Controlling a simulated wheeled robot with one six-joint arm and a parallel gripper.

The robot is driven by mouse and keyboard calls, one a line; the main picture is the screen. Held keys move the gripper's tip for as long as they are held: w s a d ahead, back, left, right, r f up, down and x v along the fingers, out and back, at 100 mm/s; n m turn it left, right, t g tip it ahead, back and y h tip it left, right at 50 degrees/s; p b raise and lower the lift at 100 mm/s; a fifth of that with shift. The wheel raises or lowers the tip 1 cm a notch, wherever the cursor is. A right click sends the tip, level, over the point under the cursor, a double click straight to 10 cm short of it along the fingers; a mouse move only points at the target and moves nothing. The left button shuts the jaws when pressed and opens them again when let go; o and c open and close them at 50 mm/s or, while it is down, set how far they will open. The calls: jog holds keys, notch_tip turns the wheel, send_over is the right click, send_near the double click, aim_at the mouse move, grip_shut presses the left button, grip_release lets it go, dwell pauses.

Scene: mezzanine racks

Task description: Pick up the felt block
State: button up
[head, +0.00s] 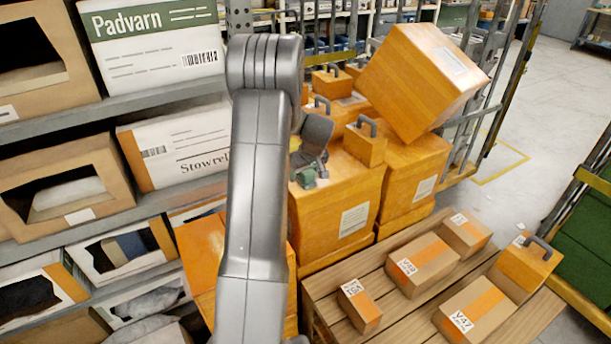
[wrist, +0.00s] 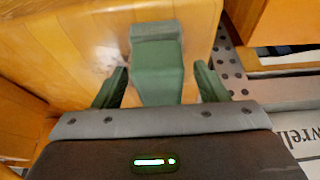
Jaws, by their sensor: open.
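The felt block (wrist: 158,75) is a dull green piece with a greyer step at its far end, in the upper middle of the wrist view. It appears to rest on an orange box (wrist: 70,60). My gripper (wrist: 161,70) is open, with one dark green finger on each side of the block. A gap shows on the right, and a narrower one on the left; the jaws are not closed on it. In the head view, a small green patch (head: 309,182) shows at my gripper above the orange box (head: 340,212), largely hidden by my wrist.
Orange boxes with grey handles (head: 365,142) stand close behind and right of my gripper, with a tilted large box (head: 425,80) above. Shelves with cartons (head: 165,150) line the left. A wooden pallet (head: 400,305) with several small boxes lies front right. Free floor (head: 540,110) is beyond.

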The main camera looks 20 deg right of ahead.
jog(key=c, duration=1.1)
notch_tip(320, 180, up, 10)
jog(key=shift+b, duration=0.3)
